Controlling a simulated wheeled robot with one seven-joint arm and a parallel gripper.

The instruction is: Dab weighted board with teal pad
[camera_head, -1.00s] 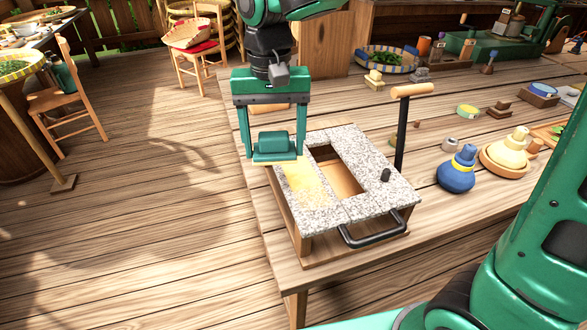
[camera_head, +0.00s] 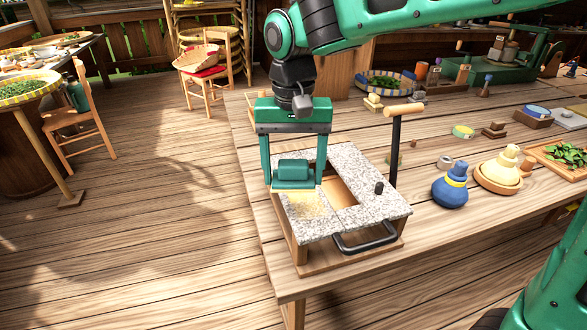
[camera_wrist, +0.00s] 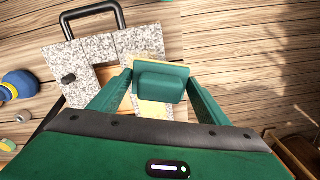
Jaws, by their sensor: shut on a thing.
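The weighted board (camera_head: 352,222) is a speckled stone top with a square opening, on a wooden box frame at the table corner. A black bar handle is at its front. A yellowish patch (camera_head: 306,206) covers its left part. My gripper (camera_head: 295,186) is shut on the teal pad (camera_head: 294,171), holding it over the back of the yellowish patch. I cannot tell whether the pad touches the surface. In the wrist view the pad (camera_wrist: 161,82) sits between the fingers, with the speckled board (camera_wrist: 90,52) behind and to the left.
An upright black post with a wooden crossbar (camera_head: 404,109) stands behind the board. A blue bottle (camera_head: 451,187) and a cream bottle (camera_head: 500,170) stand to its right. Bowls and small blocks lie farther back.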

